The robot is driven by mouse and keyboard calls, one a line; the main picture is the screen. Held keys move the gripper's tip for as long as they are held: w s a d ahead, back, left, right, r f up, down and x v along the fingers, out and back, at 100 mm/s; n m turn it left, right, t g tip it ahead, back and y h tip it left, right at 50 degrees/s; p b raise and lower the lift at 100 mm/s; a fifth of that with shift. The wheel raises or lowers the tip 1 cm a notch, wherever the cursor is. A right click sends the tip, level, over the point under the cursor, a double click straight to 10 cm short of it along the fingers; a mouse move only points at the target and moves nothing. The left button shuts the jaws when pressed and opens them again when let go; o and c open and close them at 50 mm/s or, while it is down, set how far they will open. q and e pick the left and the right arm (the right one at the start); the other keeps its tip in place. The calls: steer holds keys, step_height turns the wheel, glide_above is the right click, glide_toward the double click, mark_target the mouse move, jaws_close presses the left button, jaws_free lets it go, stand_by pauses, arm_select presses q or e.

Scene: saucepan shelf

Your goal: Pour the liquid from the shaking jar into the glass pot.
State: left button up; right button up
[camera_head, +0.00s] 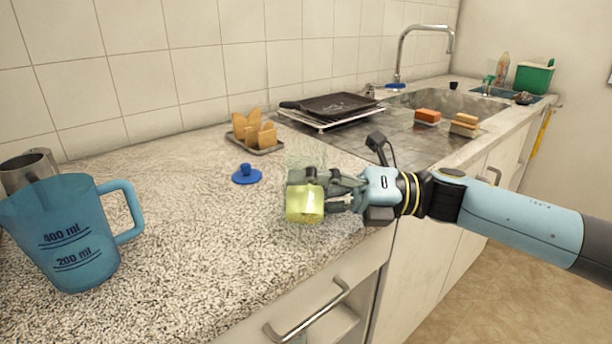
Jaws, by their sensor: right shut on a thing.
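My right gripper (318,189) reaches in from the right and is shut on the shaking jar. The jar shows yellow-green liquid (304,204) in its lower part, below the fingers, and looks about upright over the front part of the counter. A faint clear shape (306,154) shows just above the fingers; I cannot tell whether it is the jar's upper part or another glass thing behind it. A blue lid with a knob (247,175) lies on the counter left of the gripper. I cannot make out a glass pot for certain. My left gripper is out of view.
A blue measuring jug (70,235) and a metal cup (27,170) stand at the left. Bread slices on a rack (254,133) and a dark tray (333,106) are farther back. Sponges (427,116) lie by the sink. The counter between jug and lid is clear.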

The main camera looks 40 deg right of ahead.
mark_target(316, 151)
steer(key=shift+f+m+p, duration=0.15)
steer(key=shift+m+p, duration=0.15)
steer(key=shift+m, duration=0.5)
steer(key=shift+r+m+t+p, duration=0.3)
steer(key=shift+r+m+p, duration=0.25)
steer(key=shift+m+p, duration=0.35)
stand_by(0.4)
steer(key=shift+w+d+r+m+p, duration=0.2)
steer(key=shift+r+m+p, duration=0.15)
steer(key=shift+m, duration=0.15)
steer(key=shift+w+d+r+m+p, duration=0.1)
steer(key=shift+w+r+m+p, duration=0.15)
steer(key=shift+m, duration=0.25)
stand_by(0.7)
steer(key=shift+w+d+r+m+t+h+p, duration=0.15)
steer(key=shift+r+m+p, duration=0.2)
steer(key=shift+m+p, duration=0.3)
steer(key=shift+s+r+m+t+h+p, duration=0.15)
steer(key=shift+r+m+p, duration=0.15)
steer(key=shift+m+p, duration=0.35)
stand_by(0.7)
steer(key=shift+w+d+r+m+p, duration=0.15)
steer(key=shift+w+r+m+p, duration=0.2)
steer(key=shift+m+p, duration=0.4)
steer(key=shift+w+d+r+m+p, duration=0.15)
steer(key=shift+r+m+p, duration=0.25)
steer(key=shift+m+p, duration=0.35)
stand_by(0.7)
